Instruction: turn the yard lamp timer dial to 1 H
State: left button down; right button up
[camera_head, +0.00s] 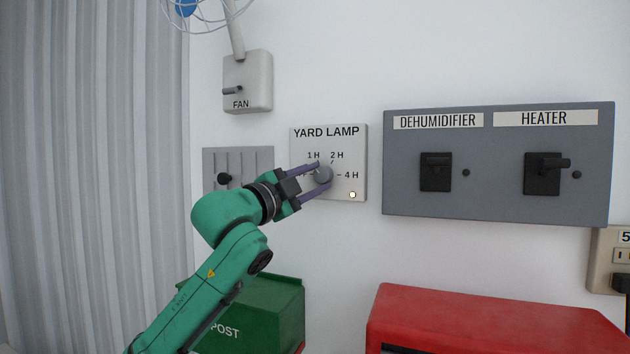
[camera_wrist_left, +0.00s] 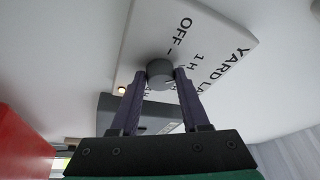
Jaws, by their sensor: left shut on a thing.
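The yard lamp timer panel (camera_head: 346,140) is a pale plate on the wall, marked 1 H, 2 H and 4 H in the head view. Its grey round dial (camera_head: 323,175) sits in the middle. My left gripper (camera_head: 322,176) has one finger on either side of the dial and is shut on it. In the left wrist view the fingertips flank the dial (camera_wrist_left: 160,73), and the OFF and 1 H marks show beside it. I cannot tell which mark the dial points to. A small light (camera_head: 352,195) at the panel's lower right glows. My right gripper is not in view.
A grey slider panel (camera_head: 250,159) is partly behind my left gripper, with the fan switch (camera_head: 247,82) above. A dehumidifier and heater panel (camera_head: 493,203) is to the right. A green post box (camera_head: 268,308) and a red box (camera_head: 480,315) stand below.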

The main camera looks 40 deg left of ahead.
pick_arm(q)
jog(key=shift+m+g+h, duration=0.3)
jog(key=shift+m+h, duration=0.1)
jog(key=shift+m, duration=0.6)
jog(key=shift+c, duration=2)
grip_release()
jog(key=s+f+b, duration=0.2)
jog(key=s+b, duration=0.8)
jog(key=s, duration=0.4)
jog(key=shift+s+a+f, duration=0.15)
jog(key=shift+s, duration=0.1)
